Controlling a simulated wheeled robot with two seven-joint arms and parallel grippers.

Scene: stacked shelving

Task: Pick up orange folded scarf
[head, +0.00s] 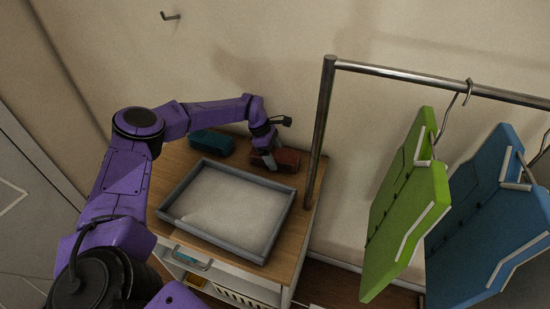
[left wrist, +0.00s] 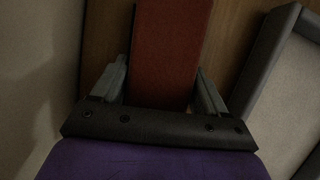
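A brownish-red folded bundle (head: 287,160) lies at the back right of the wooden top, behind the tray; it is the closest match to the orange scarf there. My left gripper (head: 268,163) is down at its left part. In the left wrist view the bundle (left wrist: 168,50) runs between the two fingers (left wrist: 163,88), one along each long side. The fingers are spread about as wide as the bundle; whether they press on it I cannot tell. My right gripper is not in view.
A grey tray (head: 167,213) with a pale inside fills the middle of the wooden top (head: 293,236). A teal bundle (head: 212,142) lies behind it. An orange-yellow item (head: 195,280) sits below. A metal rack (head: 322,115) with green (head: 405,205) and blue (head: 490,215) hanging items stands right.

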